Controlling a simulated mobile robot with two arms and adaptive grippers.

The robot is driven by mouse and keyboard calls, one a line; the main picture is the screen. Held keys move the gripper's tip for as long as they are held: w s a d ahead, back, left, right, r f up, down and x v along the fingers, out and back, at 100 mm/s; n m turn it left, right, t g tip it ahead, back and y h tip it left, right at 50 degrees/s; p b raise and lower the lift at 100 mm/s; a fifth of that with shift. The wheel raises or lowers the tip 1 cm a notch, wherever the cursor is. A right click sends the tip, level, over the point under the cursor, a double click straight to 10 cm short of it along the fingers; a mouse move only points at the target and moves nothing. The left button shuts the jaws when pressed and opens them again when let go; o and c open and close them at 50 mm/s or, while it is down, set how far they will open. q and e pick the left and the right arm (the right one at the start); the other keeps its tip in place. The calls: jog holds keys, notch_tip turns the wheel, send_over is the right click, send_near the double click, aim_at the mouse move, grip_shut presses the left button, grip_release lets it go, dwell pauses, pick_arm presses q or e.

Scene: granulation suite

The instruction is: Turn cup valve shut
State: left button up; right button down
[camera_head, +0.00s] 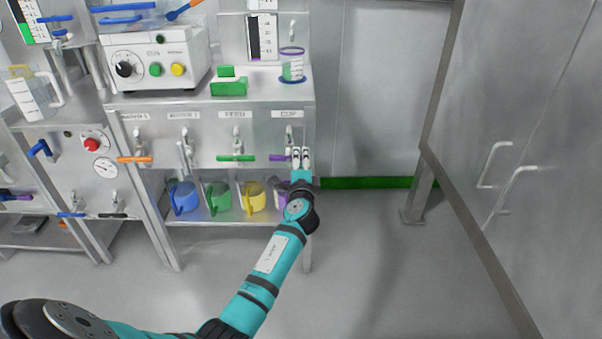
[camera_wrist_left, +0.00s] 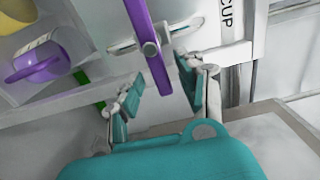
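The cup valve has a purple lever handle (camera_head: 278,158) that lies level across its pipe on the right end of the steel front panel. My left gripper (camera_head: 302,153) is at the right end of this handle. In the left wrist view its two fingers (camera_wrist_left: 162,88) stand apart, with the handle's end between or just before them. I cannot tell whether they touch it. My right gripper is not in view.
Other valves with an orange handle (camera_head: 135,159) and a green handle (camera_head: 236,158) sit to the left. Below, a shelf holds blue, green and yellow jugs and a purple jug (camera_wrist_left: 38,62). A clear cup (camera_head: 292,65) stands above. The floor to the right is free.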

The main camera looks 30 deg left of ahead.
pick_arm(q)
jog(key=v, duration=1)
jog(key=shift+s+d, duration=0.2)
jog(key=shift+s, duration=0.15)
